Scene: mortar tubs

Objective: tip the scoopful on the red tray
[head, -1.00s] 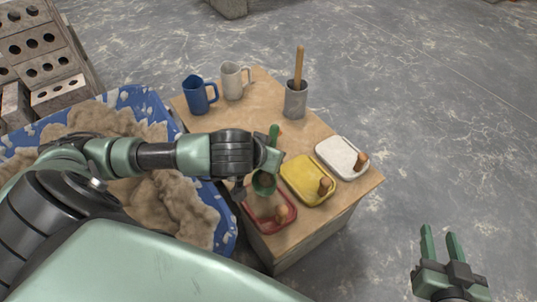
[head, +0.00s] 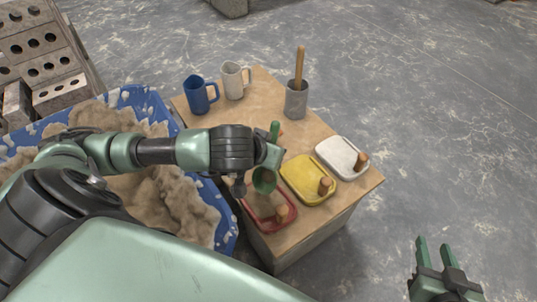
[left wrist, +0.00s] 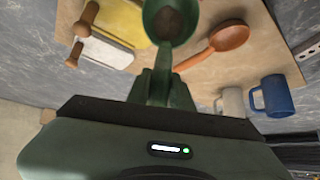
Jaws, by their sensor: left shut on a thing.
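The red tray (head: 288,222) lies at the near corner of the wooden table, with a wooden-handled tool (head: 282,211) on it. My left gripper (head: 271,153) is shut on a green scoop and holds it above the tray's far end. The scoop's bowl (head: 264,180) is tilted, its green side facing the head camera. In the left wrist view the scoop (left wrist: 171,22) shows some brown material inside. The arm and scoop hide part of the tray, so I cannot tell how much lies on it. My right gripper (head: 434,253) is open and empty, off the table.
A yellow tray (head: 303,170) and a white tray (head: 336,152) lie beside the red one, each with a wooden-handled tool. A blue mug (head: 196,95), a pale mug (head: 231,80) and a grey pot (head: 296,100) stand behind. A blue tub (head: 228,236) of mortar is left.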

